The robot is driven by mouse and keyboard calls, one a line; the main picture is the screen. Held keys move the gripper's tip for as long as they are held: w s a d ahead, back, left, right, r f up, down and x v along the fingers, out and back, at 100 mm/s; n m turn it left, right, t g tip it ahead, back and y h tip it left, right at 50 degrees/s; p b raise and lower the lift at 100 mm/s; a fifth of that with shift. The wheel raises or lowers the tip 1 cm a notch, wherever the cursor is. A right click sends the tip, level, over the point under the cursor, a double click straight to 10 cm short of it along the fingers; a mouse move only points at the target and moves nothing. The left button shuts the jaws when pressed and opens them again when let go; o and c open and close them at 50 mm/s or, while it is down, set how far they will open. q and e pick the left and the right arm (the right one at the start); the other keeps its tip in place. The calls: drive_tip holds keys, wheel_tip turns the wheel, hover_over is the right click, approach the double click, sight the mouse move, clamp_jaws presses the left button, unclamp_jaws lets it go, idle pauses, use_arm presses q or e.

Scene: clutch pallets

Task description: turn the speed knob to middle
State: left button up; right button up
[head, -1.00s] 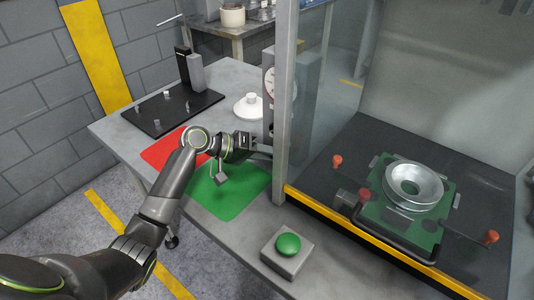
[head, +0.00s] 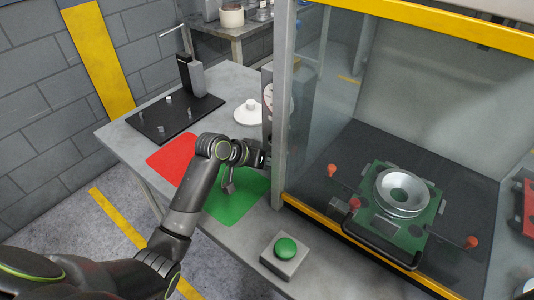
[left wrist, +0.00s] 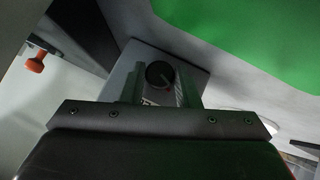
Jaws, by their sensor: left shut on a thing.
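The speed knob (left wrist: 159,74) is a round black knob with a red pointer line, on a small grey panel in the left wrist view. The line slants toward the lower right in that view. My left gripper (left wrist: 160,88) has one finger on each side of the knob and is shut on it. In the head view my left gripper (head: 262,158) reaches the base of the grey gauge housing (head: 268,110) beside the cabinet post. The knob is hidden there. My right gripper is not in view.
A glass cabinet with a yellow lower edge (head: 330,228) stands to the right, with a green pallet (head: 385,222) inside. A green button (head: 286,248) sits in front. Red (head: 172,158) and green (head: 235,207) mats lie under my arm. A white lidded piece (head: 250,115) stands behind.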

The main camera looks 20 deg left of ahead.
use_arm(q)
drive_tip(key=shift+s+d+r+m+y+p, duration=0.1)
drive_tip(key=shift+m+y+p, duration=0.2)
drive_tip(key=shift+y+p, duration=0.25)
drive_tip(key=shift+d+r+m+y+p, duration=0.1)
drive_tip(key=shift+m+y+p, duration=0.2)
drive_tip(key=shift+y+p, duration=0.25)
drive_tip(key=shift+f+m+t+y+p, duration=0.15)
drive_tip(key=shift+m+t+y+p, duration=0.15)
drive_tip(key=shift+t+y+p, duration=0.1)
drive_tip(key=o, duration=0.6)
drive_tip(key=v, duration=1.7)
drive_tip(key=shift+s, duration=0.2)
